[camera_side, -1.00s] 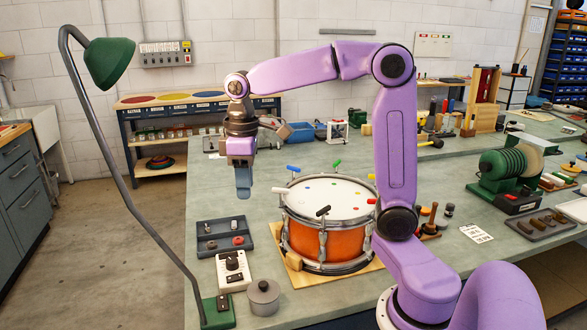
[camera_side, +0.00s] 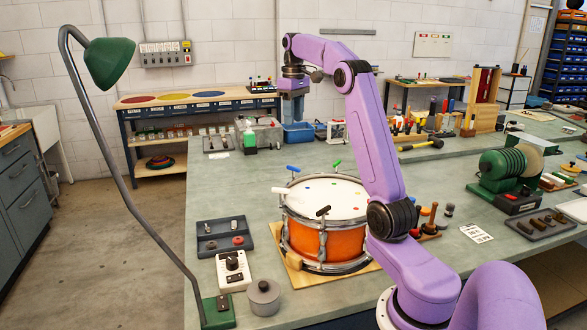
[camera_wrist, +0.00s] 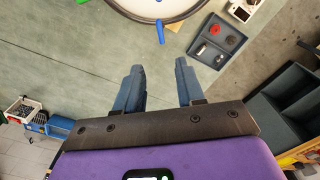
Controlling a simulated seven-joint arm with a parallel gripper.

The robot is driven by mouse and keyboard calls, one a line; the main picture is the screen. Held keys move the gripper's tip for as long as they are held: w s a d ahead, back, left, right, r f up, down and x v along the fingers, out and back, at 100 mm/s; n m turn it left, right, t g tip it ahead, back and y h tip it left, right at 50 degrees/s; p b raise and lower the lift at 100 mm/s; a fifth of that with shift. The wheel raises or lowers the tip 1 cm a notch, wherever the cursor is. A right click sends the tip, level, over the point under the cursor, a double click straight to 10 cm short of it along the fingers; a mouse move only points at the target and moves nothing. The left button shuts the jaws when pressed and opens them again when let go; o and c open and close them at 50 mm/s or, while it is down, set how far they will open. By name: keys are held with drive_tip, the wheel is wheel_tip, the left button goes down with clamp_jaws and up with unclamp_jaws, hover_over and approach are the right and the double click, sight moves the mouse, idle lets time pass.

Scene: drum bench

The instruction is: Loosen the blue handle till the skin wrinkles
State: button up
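The orange drum (camera_side: 328,243) stands on a wooden board, its pale skin (camera_side: 340,195) marked with small coloured dots; I see no wrinkles at this size. The blue handle (camera_side: 292,168) sits at the far left of the rim. In the wrist view, a blue handle (camera_wrist: 160,31) sticks out from the rim at the top, ahead of my fingers. My gripper (camera_side: 290,120) is high over the far part of the bench, well behind the drum. In the wrist view my gripper (camera_wrist: 158,68) has its two fingers apart with nothing between them.
Green (camera_side: 337,163), white (camera_side: 277,190) and black (camera_side: 323,211) handles stand around the rim. A grey tray (camera_side: 224,235), white dial box (camera_side: 233,270) and lamp (camera_side: 110,62) are at left.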

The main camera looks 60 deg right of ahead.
sight(294, 167)
wheel_tip(294, 167, down, 17)
drive_tip(key=shift+f, duration=0.1)
idle(0.6)
clamp_jaws()
